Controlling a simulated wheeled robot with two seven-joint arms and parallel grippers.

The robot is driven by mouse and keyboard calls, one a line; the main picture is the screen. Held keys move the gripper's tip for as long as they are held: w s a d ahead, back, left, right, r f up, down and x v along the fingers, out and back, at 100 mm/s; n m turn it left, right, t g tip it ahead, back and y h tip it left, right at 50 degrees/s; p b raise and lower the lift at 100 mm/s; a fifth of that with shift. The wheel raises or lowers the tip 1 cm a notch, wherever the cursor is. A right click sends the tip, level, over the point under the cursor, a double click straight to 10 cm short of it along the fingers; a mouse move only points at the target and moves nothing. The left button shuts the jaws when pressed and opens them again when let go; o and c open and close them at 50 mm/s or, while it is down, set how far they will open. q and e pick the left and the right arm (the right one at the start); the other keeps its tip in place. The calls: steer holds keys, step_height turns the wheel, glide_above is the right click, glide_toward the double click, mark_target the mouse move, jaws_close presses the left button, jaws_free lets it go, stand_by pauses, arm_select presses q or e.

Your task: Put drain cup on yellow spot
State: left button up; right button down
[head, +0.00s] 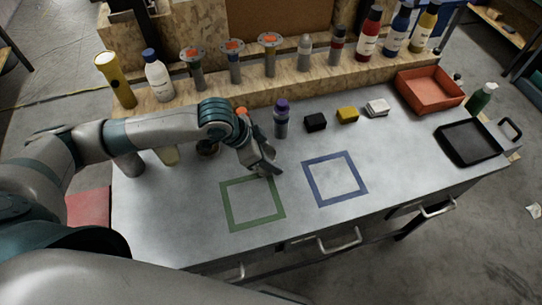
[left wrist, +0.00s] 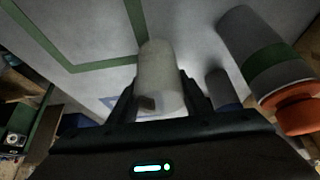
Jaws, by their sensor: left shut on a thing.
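My left gripper (head: 268,171) is low over the table, at the far edge of the green square outline (head: 252,223). In the left wrist view its fingers (left wrist: 158,105) are shut on a pale, whitish cylinder (left wrist: 160,68). In the head view the gripper hides this cylinder; I cannot tell for sure whether it is the drain cup. A blue square outline (head: 309,182) lies to the right. I see no clear yellow spot; a small yellow block (head: 347,115) stands farther back. My right gripper is not in view.
A purple-capped bottle (head: 281,120) stands just behind my gripper. An orange-capped bottle with a green band (left wrist: 272,65) is close on the right in the wrist view. A black block (head: 315,122), red bin (head: 430,105) and black tray (head: 468,157) stand right. The front middle is clear.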

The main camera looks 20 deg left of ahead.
arm_select(q)
steer(key=shift+f, duration=0.1)
steer(key=o, duration=1.1)
steer(key=shift+c, duration=0.2)
steer(key=shift+s+a+r, duration=0.15)
steer(key=shift+a+r, duration=0.15)
steer(key=shift+r, duration=0.35)
steer(key=b+v, duration=0.2)
steer(key=v, duration=0.8)
steer(key=shift+r, duration=0.4)
steer(key=shift+o, duration=0.2)
steer(key=shift+s, duration=0.15)
